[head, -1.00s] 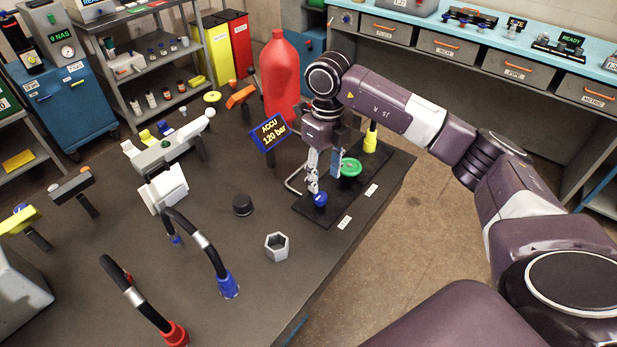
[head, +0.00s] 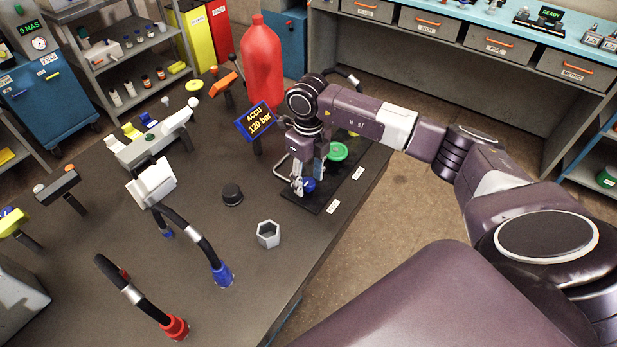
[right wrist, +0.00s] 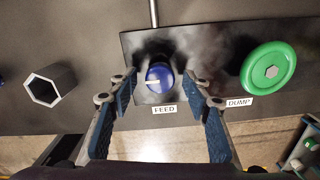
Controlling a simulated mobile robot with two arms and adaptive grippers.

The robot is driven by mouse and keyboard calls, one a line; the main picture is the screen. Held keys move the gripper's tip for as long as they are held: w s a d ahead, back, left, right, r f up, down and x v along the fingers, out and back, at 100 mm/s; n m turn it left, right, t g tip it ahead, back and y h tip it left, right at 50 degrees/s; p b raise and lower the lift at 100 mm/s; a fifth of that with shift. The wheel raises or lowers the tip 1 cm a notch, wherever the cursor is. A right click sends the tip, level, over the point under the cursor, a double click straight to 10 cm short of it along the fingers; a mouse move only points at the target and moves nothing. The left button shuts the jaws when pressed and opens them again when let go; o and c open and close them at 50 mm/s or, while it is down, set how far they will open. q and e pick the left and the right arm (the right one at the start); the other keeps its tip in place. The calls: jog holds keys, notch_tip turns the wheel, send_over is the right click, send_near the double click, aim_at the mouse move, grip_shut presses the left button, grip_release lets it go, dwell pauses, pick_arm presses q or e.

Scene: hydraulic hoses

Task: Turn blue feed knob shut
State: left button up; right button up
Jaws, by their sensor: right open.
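The blue feed knob (right wrist: 159,77) sits on a black plate (right wrist: 215,52) in the right wrist view, above a white FEED label (right wrist: 164,110). A pale pointer mark on the knob points left. My right gripper (right wrist: 160,88) is open, with one finger on each side of the knob; I cannot tell whether they touch it. In the head view the right gripper (head: 306,184) points down at the knob (head: 309,185), which is partly hidden by the fingers. My left gripper is not in view.
A green hand wheel (right wrist: 269,69) by a DUMP label (right wrist: 239,102) stands right of the knob. A hex nut (head: 268,234), a black cap (head: 232,194) and hoses with blue (head: 222,274) and red (head: 176,327) ends are on the bench. A sign (head: 258,120) reads ACCU 120 bar.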

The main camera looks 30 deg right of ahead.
jog(key=c, duration=1.2)
jog(key=shift+o, duration=0.2)
jog(key=n+b, duration=0.1)
jog(key=b, duration=0.1)
jog(key=n+b, duration=0.1)
jog(key=n, duration=0.1)
jog(key=shift+w+f+n+b, duration=0.1)
jog(key=shift+f+n+b, duration=0.1)
jog(key=shift+n+b, duration=0.15)
jog(key=n+b, duration=0.3)
jog(key=n, duration=0.1)
jog(key=shift+b, duration=0.4)
jog(key=n+b, duration=0.3)
jog(key=n, duration=0.2)
jog(key=shift+r+n, duration=0.1)
jog(key=shift+n, duration=0.25)
pick_arm(q)
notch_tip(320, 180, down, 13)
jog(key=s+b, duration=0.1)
jog(key=b, duration=0.1)
pick_arm(e)
jog(key=shift+r+n, duration=0.15)
jog(key=shift+n, duration=2.15)
pick_arm(q)
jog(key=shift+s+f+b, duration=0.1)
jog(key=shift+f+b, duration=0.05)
jog(key=shift+b, duration=0.15)
